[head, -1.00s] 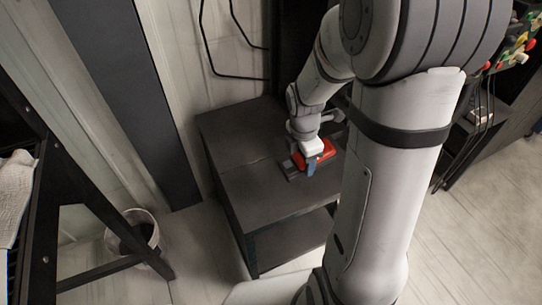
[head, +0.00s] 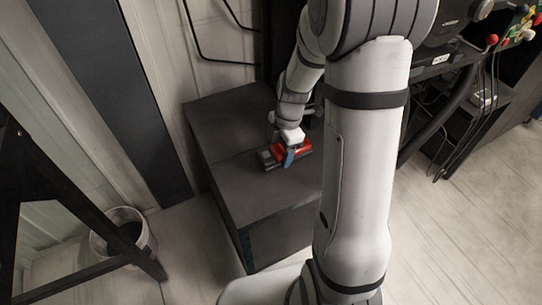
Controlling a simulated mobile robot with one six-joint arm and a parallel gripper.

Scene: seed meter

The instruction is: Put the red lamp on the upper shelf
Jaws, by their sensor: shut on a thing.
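The red lamp (head: 303,147) is at the dark shelf unit's top surface (head: 250,190), near its middle. My gripper (head: 287,158) is shut on the lamp from above, and its white and grey parts cover much of it. I cannot tell whether the lamp touches the surface or hangs just above it. The lower shelf of the unit is largely out of sight below the top.
A bucket (head: 123,235) stands on the floor at the lower left, beside a black frame (head: 75,200). A wall is behind the unit. A dark bench with coloured knobs (head: 492,40) is at the upper right. The floor at right is clear.

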